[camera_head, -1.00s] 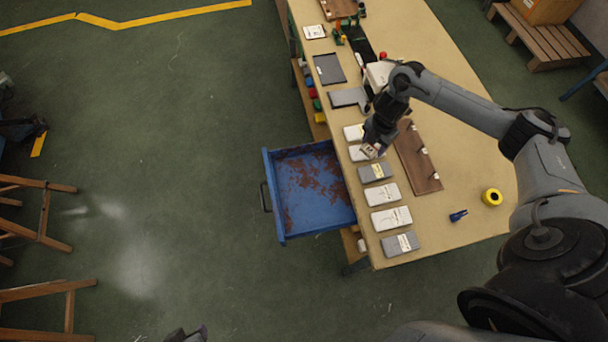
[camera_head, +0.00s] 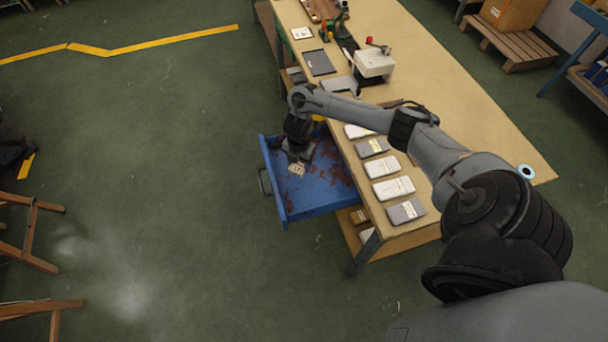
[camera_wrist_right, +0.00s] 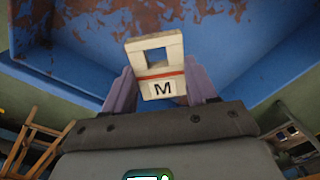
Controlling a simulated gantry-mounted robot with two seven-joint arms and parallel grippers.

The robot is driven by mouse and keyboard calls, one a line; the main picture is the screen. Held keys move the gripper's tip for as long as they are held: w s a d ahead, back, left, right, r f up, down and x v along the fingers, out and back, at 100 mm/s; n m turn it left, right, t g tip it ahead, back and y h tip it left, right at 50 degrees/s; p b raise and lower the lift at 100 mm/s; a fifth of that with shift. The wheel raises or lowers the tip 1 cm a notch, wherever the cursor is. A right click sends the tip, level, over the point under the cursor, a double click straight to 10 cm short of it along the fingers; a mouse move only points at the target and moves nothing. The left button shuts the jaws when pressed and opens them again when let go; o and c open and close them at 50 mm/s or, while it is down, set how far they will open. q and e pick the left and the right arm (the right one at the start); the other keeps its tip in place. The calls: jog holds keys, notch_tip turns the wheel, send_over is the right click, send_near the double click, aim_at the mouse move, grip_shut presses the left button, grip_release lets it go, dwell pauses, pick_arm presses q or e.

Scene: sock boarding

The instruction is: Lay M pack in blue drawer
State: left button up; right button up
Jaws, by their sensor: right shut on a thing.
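The M pack (camera_wrist_right: 157,75) shows in the right wrist view as a pale card with a square window, a red stripe and a black letter M. My right gripper (camera_head: 297,166) is shut on it, with a purple finger on each side. In the head view the pack (camera_head: 296,171) is a small pale patch below the gripper, over the open blue drawer (camera_head: 332,194). The drawer has rusty-brown worn patches inside and also shows in the right wrist view (camera_wrist_right: 235,45). I cannot tell whether the pack touches its floor. My left gripper is out of view.
Several grey and white packs (camera_head: 393,188) lie in a row along the table edge, right of the drawer. The table (camera_head: 480,150) holds a white machine (camera_head: 374,64) farther back. My right arm crosses the table. Green floor lies free left of the drawer.

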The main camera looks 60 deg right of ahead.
aim_at(299, 165)
jog(key=shift+a+f, duration=0.2)
jog(key=shift+f, duration=0.9)
jog(key=shift+d+f+b, duration=0.1)
jog(key=shift+f+b, duration=0.35)
jog(key=shift+f, duration=0.3)
jog(key=shift+f+b, duration=0.35)
jog(key=shift+f, duration=0.9)
jog(key=shift+f, duration=0.1)
jog(key=o, duration=1)
jog(key=shift+o, duration=0.2)
